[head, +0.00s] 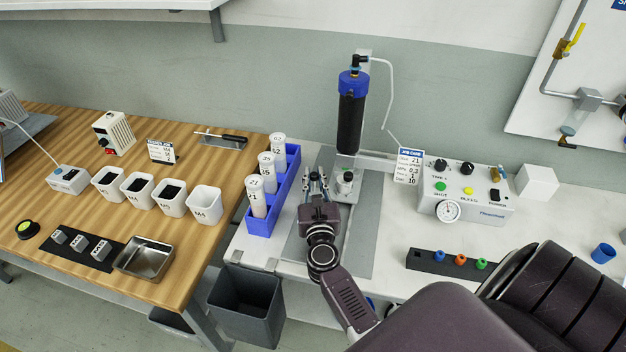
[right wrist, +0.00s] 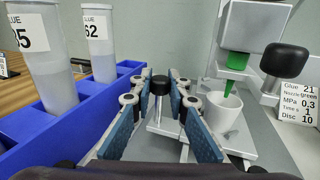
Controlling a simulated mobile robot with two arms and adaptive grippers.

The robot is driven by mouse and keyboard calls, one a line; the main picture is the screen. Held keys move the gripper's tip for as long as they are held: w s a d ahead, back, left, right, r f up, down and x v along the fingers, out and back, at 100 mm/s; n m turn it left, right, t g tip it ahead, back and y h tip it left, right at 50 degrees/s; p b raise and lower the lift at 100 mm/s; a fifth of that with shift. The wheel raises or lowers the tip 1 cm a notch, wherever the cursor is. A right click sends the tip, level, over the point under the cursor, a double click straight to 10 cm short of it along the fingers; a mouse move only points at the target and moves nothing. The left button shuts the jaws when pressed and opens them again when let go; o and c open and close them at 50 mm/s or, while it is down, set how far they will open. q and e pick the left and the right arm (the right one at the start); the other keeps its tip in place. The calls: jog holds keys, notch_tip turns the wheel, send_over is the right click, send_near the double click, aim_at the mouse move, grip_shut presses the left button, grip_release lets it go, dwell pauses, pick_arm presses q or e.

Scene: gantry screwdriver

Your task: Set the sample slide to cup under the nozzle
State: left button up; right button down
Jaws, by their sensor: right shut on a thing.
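The nozzle has a green tip (right wrist: 236,64) and hangs from a grey block below the black cartridge (head: 350,108). The white cup (right wrist: 222,112) stands below the tip, whose lower end appears at the cup's rim; in the head view the cup (head: 344,184) is right of my gripper. The sample slide looks like a pale plate (right wrist: 166,126) with an upright black knob (right wrist: 159,86). My right gripper (head: 316,178) is around this knob, fingers on both sides and shut on it; its blue pads show in the right wrist view (right wrist: 160,98). My left gripper is not in view.
A blue rack (head: 281,190) with white cartridges stands close left of my gripper. The control box (head: 465,208) and job card (head: 409,166) are to the right. A black strip with coloured nozzles (head: 425,262) lies nearer. The wooden table (head: 205,240) is farther left.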

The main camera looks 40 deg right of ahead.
jog(key=c, duration=2.2)
grip_release()
jog(key=shift+d+r, duration=0.15)
jog(key=o, duration=0.4)
jog(key=shift+w+d, duration=0.1)
jog(key=shift+w, duration=0.05)
jog(key=v, duration=1.2)
